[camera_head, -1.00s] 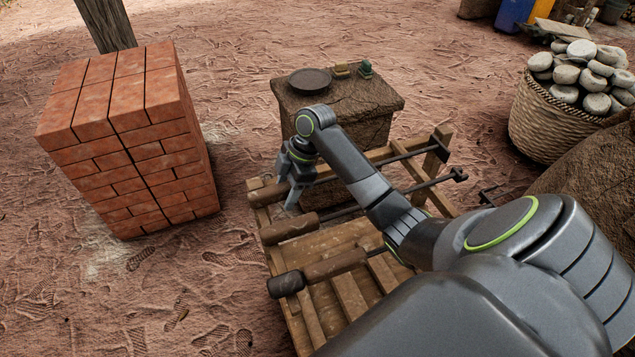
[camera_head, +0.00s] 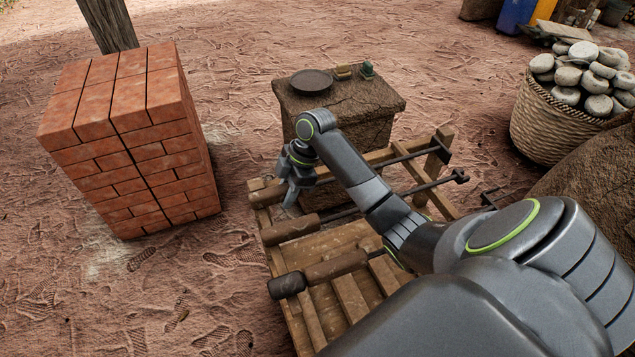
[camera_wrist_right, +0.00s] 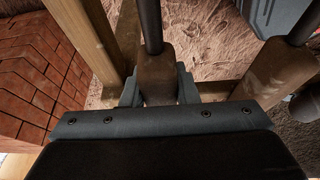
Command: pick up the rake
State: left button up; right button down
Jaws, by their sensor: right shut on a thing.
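Several long tools with brown handles and dark metal shafts lie side by side across a wooden rack (camera_head: 350,298). My right gripper (camera_head: 290,190) reaches down to the farthest tool, at its handle end. In the right wrist view, its fingers (camera_wrist_right: 158,92) are shut around that brown handle (camera_wrist_right: 157,72), with a dark shaft leading away. I take this held tool to be the rake (camera_head: 266,194); its far end cannot be matched for certain because my arm covers part of the shafts. The held tool appears still at rack level. My left gripper is not in view.
A second tool handle (camera_head: 290,229) lies close beside the held one, and a third (camera_head: 320,272) lies nearer. A brick stack (camera_head: 130,140) stands left of the rack. A mud block (camera_head: 350,115) stands behind it. A basket of stones (camera_head: 545,125) is at right.

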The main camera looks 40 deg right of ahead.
jog(key=shift+r, duration=0.1)
